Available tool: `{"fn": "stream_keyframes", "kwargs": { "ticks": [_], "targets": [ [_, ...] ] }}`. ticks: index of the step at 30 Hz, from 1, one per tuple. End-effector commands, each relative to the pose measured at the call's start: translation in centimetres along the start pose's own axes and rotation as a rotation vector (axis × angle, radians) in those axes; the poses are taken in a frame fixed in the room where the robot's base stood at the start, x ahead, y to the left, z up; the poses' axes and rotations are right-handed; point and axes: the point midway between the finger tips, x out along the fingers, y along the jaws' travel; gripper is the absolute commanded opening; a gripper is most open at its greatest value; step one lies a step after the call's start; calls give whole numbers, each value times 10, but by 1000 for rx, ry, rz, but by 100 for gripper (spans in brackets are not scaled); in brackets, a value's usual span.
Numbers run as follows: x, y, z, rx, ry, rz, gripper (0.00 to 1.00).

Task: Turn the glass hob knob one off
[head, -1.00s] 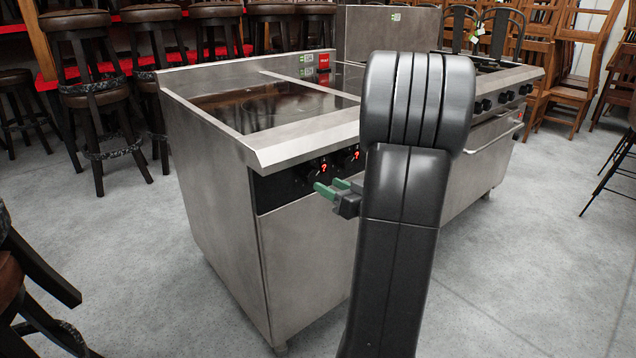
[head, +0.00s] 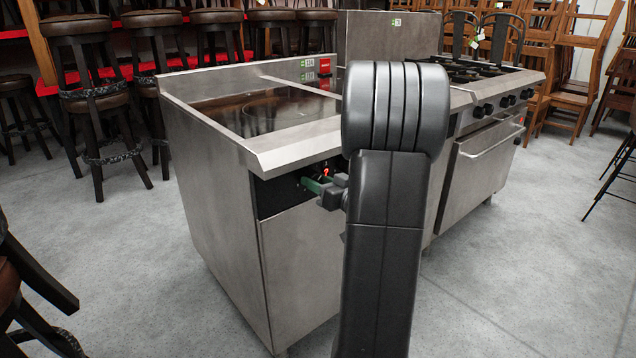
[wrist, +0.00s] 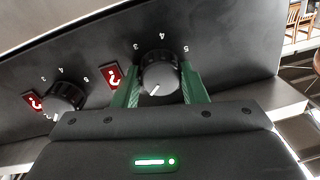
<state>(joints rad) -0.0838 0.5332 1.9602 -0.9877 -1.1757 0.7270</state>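The glass hob (head: 262,108) is set in the top of a steel cooker. Its black front panel (wrist: 225,50) carries two round black knobs in the wrist view. My gripper's green fingers (wrist: 160,88) stand on either side of the right-hand knob (wrist: 158,72), very close to its sides; they look open around it, and contact is unclear. That knob's white pointer faces lower left, with 3, 4 and 5 above. The other knob (wrist: 66,97) is to the left, its pointer also low left. In the head view my gripper (head: 313,185) is at the panel. No label shows which is knob one.
Red lit signs (wrist: 115,76) sit beside the knobs. The hob's steel front edge (head: 295,146) overhangs the panel. A range with burners and an oven (head: 485,150) adjoins on the right. Stools (head: 90,90) stand behind left. The floor in front is clear.

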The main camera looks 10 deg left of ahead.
Motion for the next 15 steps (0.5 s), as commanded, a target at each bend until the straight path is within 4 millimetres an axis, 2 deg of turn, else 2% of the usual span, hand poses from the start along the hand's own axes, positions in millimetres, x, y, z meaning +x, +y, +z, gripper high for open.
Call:
{"fn": "stream_keyframes", "kwargs": {
  "ticks": [8,15],
  "targets": [
    [0,0,1,-52,-2,-1,16],
    [0,0,2,-204,-11,0,16]
  ]
}}
